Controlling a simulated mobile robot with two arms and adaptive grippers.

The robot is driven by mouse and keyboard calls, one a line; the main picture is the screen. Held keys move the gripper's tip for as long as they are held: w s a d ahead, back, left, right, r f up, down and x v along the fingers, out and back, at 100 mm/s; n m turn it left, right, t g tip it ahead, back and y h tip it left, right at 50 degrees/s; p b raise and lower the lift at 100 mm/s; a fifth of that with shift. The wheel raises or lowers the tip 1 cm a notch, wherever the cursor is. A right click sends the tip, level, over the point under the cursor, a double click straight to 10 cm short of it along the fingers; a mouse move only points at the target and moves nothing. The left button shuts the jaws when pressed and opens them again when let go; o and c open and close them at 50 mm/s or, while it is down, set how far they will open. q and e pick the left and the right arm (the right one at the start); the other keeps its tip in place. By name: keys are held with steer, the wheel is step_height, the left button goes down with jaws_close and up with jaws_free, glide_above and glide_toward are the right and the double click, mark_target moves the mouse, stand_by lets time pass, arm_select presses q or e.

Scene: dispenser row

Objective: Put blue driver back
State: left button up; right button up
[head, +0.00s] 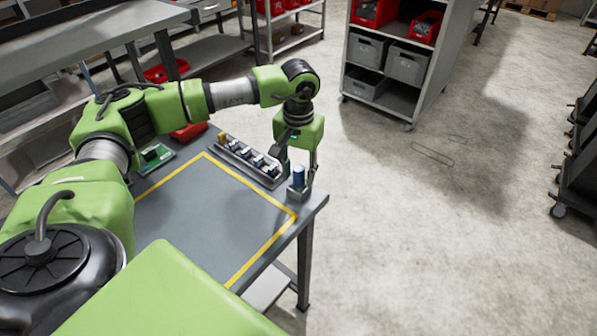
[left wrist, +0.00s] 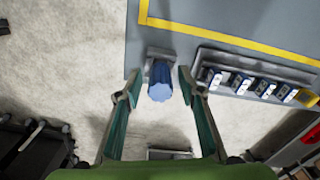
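The blue driver (head: 298,176) stands upright at the near right corner of the table, in or on a small grey holder (head: 299,191). In the left wrist view the driver (left wrist: 160,84) is seen end-on, with part of the grey holder (left wrist: 158,50) behind it. My left gripper (head: 300,158) points down above the driver. In the left wrist view its fingers (left wrist: 160,92) are open on either side of the driver, with a gap showing on both sides. How deep the driver sits in the holder is hidden. My right gripper is not in view.
A grey dispenser row (head: 262,181) with several units stands close by on the table (head: 200,215). A yellow line frames the bare tabletop. A green tray (head: 154,158) and a red bin (head: 188,132) lie farther left. A shelf cart (head: 425,85) stands beyond on open floor.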

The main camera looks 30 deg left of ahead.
arm_select(q)
steer(key=shift+r, duration=0.1)
steer(key=shift+r+p, duration=0.2)
steer(key=shift+p, duration=0.1)
steer(key=shift+r+p, duration=0.45)
step_height(320, 180, up, 12)
steer(key=b, duration=0.4)
steer(key=shift+f, duration=0.15)
